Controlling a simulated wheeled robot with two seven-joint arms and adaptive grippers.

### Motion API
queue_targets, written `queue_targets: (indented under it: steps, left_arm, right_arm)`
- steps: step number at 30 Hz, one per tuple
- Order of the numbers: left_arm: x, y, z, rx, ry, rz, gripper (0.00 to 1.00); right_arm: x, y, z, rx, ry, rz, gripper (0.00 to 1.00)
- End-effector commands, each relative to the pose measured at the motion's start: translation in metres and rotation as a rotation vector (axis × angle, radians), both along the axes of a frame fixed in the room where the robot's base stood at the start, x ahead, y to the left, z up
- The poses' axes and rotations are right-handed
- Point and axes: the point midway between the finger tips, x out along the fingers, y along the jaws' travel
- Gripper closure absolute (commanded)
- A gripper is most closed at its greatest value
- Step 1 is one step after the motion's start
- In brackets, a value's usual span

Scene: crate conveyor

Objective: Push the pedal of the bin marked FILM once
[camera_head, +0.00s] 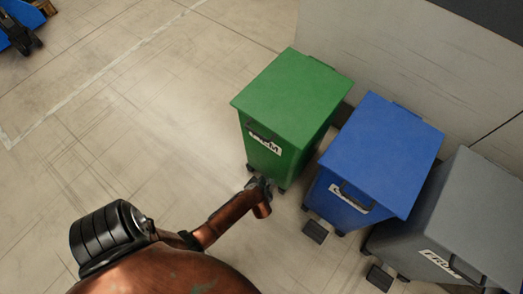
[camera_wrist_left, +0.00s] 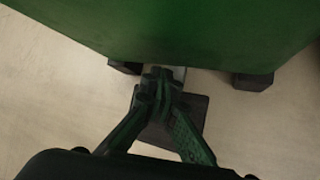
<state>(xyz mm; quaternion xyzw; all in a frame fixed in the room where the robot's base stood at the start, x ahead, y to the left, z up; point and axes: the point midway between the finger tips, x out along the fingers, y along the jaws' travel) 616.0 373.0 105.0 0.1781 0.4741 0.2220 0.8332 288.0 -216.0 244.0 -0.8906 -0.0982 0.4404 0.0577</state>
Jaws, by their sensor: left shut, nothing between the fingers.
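The green bin (camera_head: 292,95) has a white label (camera_head: 264,145) on its front, partly covered by a dark handle; it seems to read FILM. The green bin's underside edge also shows in the left wrist view (camera_wrist_left: 190,35). My left gripper (camera_head: 261,187) is at the foot of the green bin's front. In the left wrist view its fingers (camera_wrist_left: 160,78) are shut and empty, over a dark square pedal (camera_wrist_left: 185,118). The fingers hide part of the pedal. I cannot tell whether they touch it. The pedal is hidden in the head view. My right gripper is out of view.
A blue bin (camera_head: 380,150) with its own dark pedal (camera_head: 315,231) stands to the right. A grey bin (camera_head: 470,195) with a pedal (camera_head: 379,277) stands beyond it. A wall (camera_head: 400,50) rises behind the bins. The floor (camera_head: 130,130) to the left is clear.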

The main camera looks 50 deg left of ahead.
Motion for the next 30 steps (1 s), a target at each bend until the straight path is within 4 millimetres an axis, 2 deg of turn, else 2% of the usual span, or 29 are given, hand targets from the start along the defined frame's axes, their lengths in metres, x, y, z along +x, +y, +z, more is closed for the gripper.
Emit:
queue_targets:
  steps: [30]
  left_arm:
    - [-0.0001, -0.0001, -0.0088, 0.0, 0.0, 0.0, 1.0]
  right_arm:
    - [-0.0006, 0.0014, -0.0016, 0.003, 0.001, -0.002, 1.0]
